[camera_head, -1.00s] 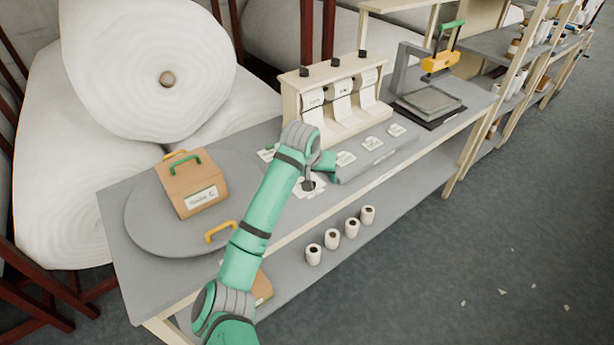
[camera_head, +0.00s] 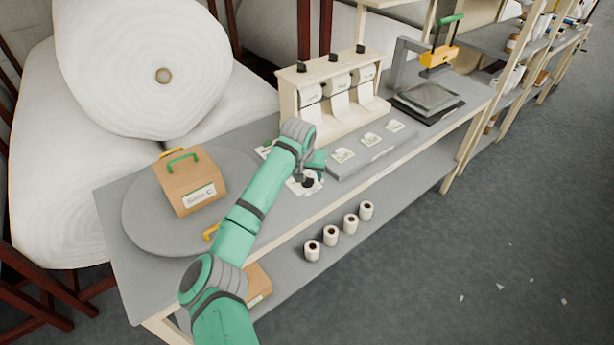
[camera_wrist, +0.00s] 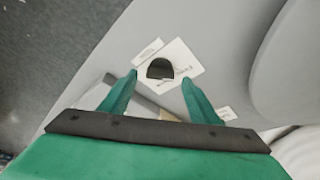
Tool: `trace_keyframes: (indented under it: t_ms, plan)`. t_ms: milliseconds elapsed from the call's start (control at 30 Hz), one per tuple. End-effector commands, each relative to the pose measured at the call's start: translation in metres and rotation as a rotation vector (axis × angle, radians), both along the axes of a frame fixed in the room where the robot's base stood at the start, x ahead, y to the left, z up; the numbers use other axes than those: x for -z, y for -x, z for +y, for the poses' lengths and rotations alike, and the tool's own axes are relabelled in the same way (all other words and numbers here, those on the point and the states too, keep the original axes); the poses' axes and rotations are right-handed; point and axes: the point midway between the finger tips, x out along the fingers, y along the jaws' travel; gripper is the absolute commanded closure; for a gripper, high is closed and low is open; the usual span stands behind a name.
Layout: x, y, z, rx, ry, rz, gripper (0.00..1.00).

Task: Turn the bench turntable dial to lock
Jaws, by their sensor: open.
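The black dial (camera_wrist: 160,68) sits on a white printed card (camera_wrist: 181,55) on the bench top. In the wrist view it lies just beyond and between my fingertips; I cannot tell if they touch it. In the head view the dial (camera_head: 308,182) shows beside my gripper (camera_head: 313,174), partly crowded by my wrist. My gripper (camera_wrist: 159,80) is open, pointing down at the dial, with nothing between the fingers. The round grey turntable (camera_head: 140,215) lies at the bench's left end and carries a cardboard box (camera_head: 190,180) with a green handle. The card's lettering is too small to read.
A yellow handle (camera_head: 211,232) on the turntable's near edge is partly behind my arm. A wooden roll dispenser (camera_head: 335,95) and a grey strip with labels (camera_head: 365,155) stand right of the dial. A press (camera_head: 428,95) is farther right. Small rolls (camera_head: 331,236) stand on the lower shelf.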

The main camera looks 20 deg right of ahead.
Motion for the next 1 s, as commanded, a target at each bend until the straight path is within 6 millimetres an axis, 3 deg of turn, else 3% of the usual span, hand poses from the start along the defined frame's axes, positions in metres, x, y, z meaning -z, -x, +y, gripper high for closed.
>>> trace_keyframes:
  t_ms: [133,467,633,1000]
  plan:
    - [0.0098,-0.0034,-0.0021,0.001,0.0,0.0,0.44]
    - [0.0121,-0.0043,-0.0025,0.001,0.0,0.0,0.44]
    - [0.0121,-0.0043,-0.0024,0.001,0.0,0.0,0.84]
    - [0.0124,-0.0043,-0.0022,0.043,0.001,0.0,0.85]
